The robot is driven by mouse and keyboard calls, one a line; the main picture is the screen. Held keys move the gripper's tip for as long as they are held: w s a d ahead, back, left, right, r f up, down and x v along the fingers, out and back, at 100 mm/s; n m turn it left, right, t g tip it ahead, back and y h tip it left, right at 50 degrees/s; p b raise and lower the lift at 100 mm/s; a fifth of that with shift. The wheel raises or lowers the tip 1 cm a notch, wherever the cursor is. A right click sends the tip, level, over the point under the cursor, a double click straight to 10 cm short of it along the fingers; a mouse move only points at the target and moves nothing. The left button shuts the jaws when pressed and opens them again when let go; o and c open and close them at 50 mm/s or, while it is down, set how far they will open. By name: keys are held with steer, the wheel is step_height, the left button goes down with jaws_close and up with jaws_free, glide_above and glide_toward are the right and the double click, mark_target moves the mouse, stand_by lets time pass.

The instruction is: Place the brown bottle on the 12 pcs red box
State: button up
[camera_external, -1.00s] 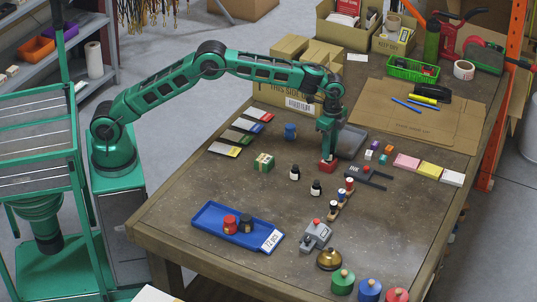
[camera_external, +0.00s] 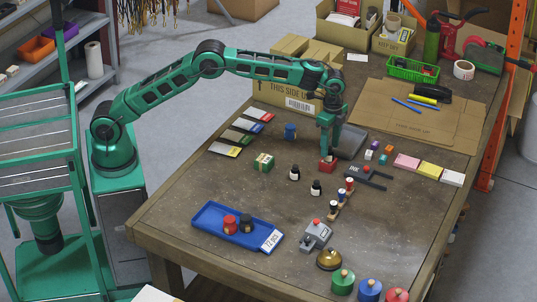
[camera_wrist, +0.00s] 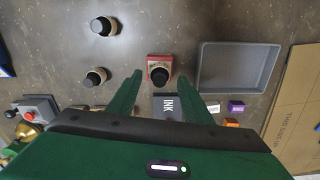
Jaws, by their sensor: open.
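A small red box (camera_wrist: 152,62) lies on the table in the wrist view, and it also shows below my gripper in the external view (camera_external: 327,167). A dark round-topped brown bottle (camera_wrist: 160,77) appears to stand on the red box, seen from above. My gripper (camera_wrist: 160,74) is open, with one finger on either side of the bottle and gaps to both. In the external view the fingers (camera_external: 328,152) hide most of the bottle. Two similar dark bottles with pale labels stand nearby, one (camera_wrist: 103,26) farther and one (camera_wrist: 95,77) nearer in the wrist view.
A grey tray (camera_wrist: 205,65) lies right of the red box. An INK pad (camera_wrist: 168,104) lies close to the right finger. A blue tray (camera_external: 205,222) tagged 12 pcs holds a red and a dark item. Bare table lies between the blue tray and the bottles.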

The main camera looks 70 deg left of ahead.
mark_target(330, 147)
step_height(330, 147, up, 10)
steer(key=s+a+r+n, duration=0.1)
steer(key=s+a+r, duration=0.1)
steer(key=s+r, duration=0.7)
steer(key=s+a+n, duration=0.1)
steer(key=s+a, duration=0.2)
steer(key=s, duration=1.6)
steer(key=s+a+f, duration=0.2)
steer(key=s+f, duration=0.1)
steer(key=s, duration=0.7)
steer(key=s+a+f+n, duration=0.1)
steer(key=s+a+f, duration=0.2)
steer(key=s, duration=0.7)
steer(key=s+a+f+n, duration=0.1)
steer(key=s+a+f, duration=0.2)
steer(key=s, duration=0.7)
steer(key=shift+a+f, duration=0.25)
steer(key=shift+f, duration=0.55)
